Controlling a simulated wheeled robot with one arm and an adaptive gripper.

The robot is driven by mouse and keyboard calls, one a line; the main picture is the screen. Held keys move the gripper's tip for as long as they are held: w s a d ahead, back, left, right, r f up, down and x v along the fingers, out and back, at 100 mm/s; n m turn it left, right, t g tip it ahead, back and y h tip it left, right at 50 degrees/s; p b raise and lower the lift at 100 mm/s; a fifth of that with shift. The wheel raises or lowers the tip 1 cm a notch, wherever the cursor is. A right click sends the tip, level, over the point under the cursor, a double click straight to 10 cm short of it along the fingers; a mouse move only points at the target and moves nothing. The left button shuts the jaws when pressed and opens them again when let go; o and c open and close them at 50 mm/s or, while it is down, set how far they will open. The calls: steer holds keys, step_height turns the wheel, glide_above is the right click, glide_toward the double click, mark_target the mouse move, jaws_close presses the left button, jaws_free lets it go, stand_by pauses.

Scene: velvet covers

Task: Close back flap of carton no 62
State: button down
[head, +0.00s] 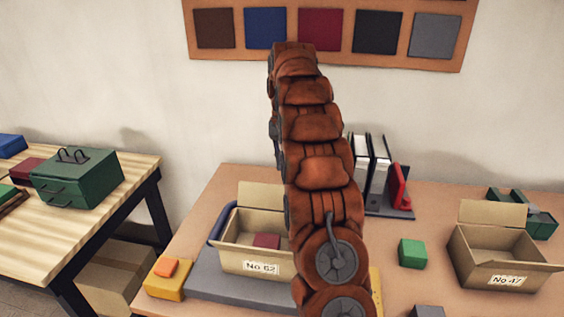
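Carton no 62 (234,255) stands on a grey slab at the left of the brown table, its label facing me. Its back flap (261,195) stands up, and the top of the carton is open. A dark red block (266,241) shows inside. A narrow flap or edge shows along its left side. My rust-coloured padded arm rises in front of the carton's right side and hides that part, including any right flap. My gripper cannot be seen in the head view.
Carton no 47 (470,264) stands open at the right. A yellow block (168,280) is left of the slab (205,280). A green toolbox (78,180) sits on the left table.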

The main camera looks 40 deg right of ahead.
mark_target(274, 197)
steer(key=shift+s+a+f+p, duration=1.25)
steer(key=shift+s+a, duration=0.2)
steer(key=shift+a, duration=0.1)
